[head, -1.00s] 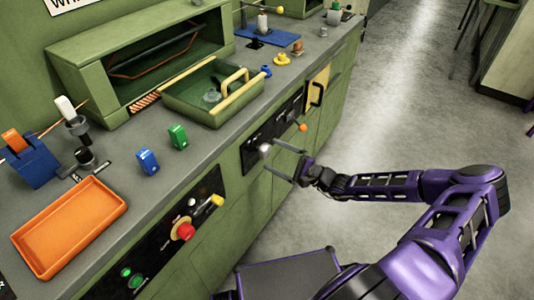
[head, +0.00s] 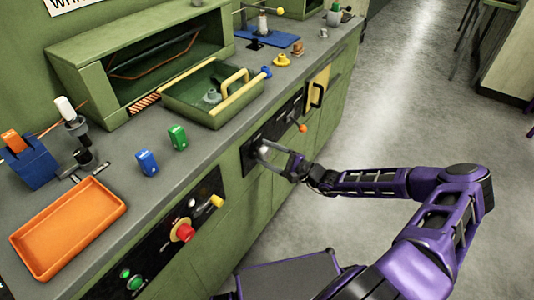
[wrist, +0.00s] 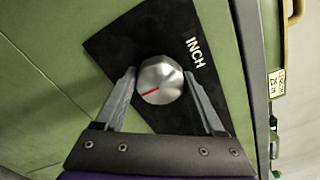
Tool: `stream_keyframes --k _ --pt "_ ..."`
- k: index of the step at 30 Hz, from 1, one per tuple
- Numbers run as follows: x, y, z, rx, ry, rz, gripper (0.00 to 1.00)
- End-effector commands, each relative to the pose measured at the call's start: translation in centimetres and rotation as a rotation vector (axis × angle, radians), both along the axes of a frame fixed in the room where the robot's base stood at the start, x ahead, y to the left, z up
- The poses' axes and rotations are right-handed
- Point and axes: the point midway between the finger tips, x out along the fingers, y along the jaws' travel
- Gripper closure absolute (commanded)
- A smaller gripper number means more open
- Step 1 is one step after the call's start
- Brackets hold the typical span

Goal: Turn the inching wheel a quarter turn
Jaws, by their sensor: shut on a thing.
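The inching wheel is a silver faceted knob (wrist: 161,80) on a black panel marked INCH (wrist: 197,52). A red line on its face points to the lower left in the wrist view. My gripper (wrist: 158,78) has one finger on each side of the wheel and is shut on it. In the head view my gripper (head: 272,152) reaches the cabinet front, and the wheel (head: 263,151) shows at its fingertips, partly hidden by them.
An orange-tipped lever (head: 302,128) and a yellow handle (head: 317,95) stick out right of the wheel. A red knob (head: 183,232) and yellow knob (head: 217,201) stick out to the left. The floor (head: 400,110) on the right is clear.

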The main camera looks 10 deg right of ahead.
Motion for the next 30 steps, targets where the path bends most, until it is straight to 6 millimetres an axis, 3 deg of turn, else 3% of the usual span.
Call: stream_keyframes --k 3,14,30 --pt "-0.02 0.0 -0.04 -0.001 0.001 0.001 0.84" --pt "-0.03 0.03 0.12 0.053 0.056 0.001 0.84" --pt "-0.02 0.02 0.15 0.377 0.381 0.0 0.84"
